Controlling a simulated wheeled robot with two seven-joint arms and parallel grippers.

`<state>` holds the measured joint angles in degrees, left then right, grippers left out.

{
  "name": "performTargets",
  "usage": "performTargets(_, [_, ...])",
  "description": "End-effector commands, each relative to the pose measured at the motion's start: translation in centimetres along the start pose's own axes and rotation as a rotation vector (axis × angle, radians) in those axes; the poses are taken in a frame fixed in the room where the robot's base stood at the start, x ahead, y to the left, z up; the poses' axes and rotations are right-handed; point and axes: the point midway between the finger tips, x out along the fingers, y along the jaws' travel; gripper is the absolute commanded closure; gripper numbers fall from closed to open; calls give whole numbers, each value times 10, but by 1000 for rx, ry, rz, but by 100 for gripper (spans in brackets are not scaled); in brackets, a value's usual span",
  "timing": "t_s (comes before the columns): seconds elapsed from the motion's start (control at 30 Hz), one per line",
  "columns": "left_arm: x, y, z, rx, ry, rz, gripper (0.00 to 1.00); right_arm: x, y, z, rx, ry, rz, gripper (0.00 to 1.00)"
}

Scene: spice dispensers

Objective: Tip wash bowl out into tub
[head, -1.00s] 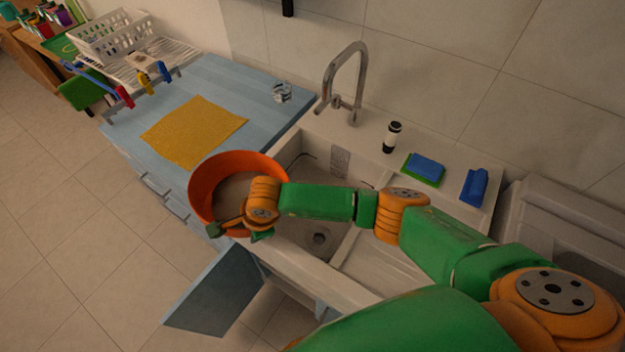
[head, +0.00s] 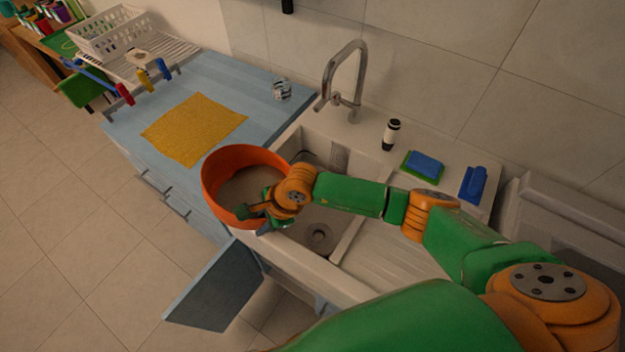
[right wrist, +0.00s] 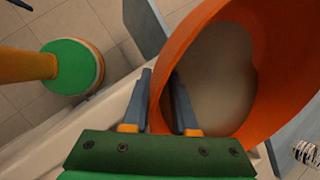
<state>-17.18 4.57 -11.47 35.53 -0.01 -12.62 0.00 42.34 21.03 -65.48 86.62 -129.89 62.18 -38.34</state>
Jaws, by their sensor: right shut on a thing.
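The wash bowl (head: 222,168) is a large orange bowl with murky greyish-beige contents. It is over the near left edge of the sink, beside the blue counter. My right gripper (head: 262,210) is shut on the bowl's rim, on the side facing the sink. In the right wrist view the fingers (right wrist: 162,100) straddle the bowl's wall (right wrist: 205,22), and the contents (right wrist: 222,75) stay inside. The white sink basin (head: 325,262) with a round drain lies just right of the bowl, partly hidden by my right arm. My left gripper is not in view.
A tall curved tap (head: 342,75) stands behind the basin. A dark-and-white bottle (head: 390,135), a sponge (head: 425,166) and a blue brush-like item (head: 473,184) sit on the sink's back ledge. A yellow cloth (head: 193,128) lies on the counter. A blue cabinet door (head: 215,287) hangs open below.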

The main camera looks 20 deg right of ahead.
Motion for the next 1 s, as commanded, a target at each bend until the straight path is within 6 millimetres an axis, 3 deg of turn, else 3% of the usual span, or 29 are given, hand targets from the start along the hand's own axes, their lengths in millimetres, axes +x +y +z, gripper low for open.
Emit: performTargets(1.0, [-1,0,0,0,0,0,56,-9,-3,-12,33,-134,-2,100])
